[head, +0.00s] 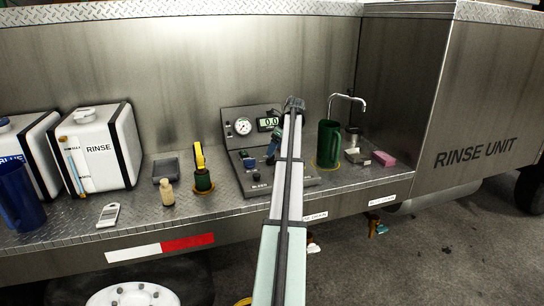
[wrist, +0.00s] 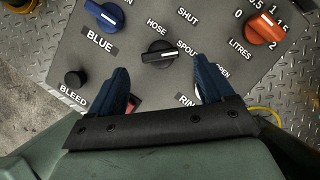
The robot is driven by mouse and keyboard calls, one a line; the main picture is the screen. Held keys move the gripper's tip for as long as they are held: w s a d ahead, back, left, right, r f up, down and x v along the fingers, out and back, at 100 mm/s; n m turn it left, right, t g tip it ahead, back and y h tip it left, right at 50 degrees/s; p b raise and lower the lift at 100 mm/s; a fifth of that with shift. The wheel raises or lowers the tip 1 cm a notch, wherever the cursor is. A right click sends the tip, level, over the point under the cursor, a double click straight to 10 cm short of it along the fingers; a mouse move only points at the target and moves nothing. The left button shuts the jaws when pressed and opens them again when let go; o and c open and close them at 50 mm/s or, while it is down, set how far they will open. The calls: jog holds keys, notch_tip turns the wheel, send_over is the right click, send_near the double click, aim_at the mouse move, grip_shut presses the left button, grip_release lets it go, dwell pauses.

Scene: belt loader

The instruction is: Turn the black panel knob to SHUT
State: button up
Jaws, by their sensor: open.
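The black panel knob (wrist: 160,54) sits mid-panel in the wrist view. Its white mark points right, towards the SPOUT label. HOSE is printed above it and SHUT above right. My gripper (wrist: 160,67) is open, its two blue fingers apart on the left and right of the knob's near side. No finger visibly touches the knob, though the depth gap is hard to judge. The grey control panel (head: 232,126) stands on the steel deck in the head view. There my arm covers part of it, and I cannot make out the black knob.
A blue knob (wrist: 104,15), an orange knob (wrist: 265,28) and a black BLEED button (wrist: 75,79) surround it. My right finger partly hides a RINSE control. In the head view, a green jug (head: 328,144) stands right of the panel and a yellow-handled item (head: 199,158) left.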

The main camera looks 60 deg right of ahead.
aim_at(271, 160)
jog(key=shift+x, duration=2.45)
jog(key=c, duration=1)
jog(key=shift+c, duration=0.2)
jog(key=shift+n, duration=0.3)
jog(key=n, duration=0.1)
jog(key=n+y, duration=0.1)
jog(key=n, duration=0.1)
jog(key=shift+w+d+y, duration=0.1)
jog(key=shift+d+y, duration=0.1)
jog(key=shift+y, duration=0.1)
jog(key=n+g+y, duration=0.1)
jog(key=n, duration=0.4)
jog(key=shift+y, duration=0.3)
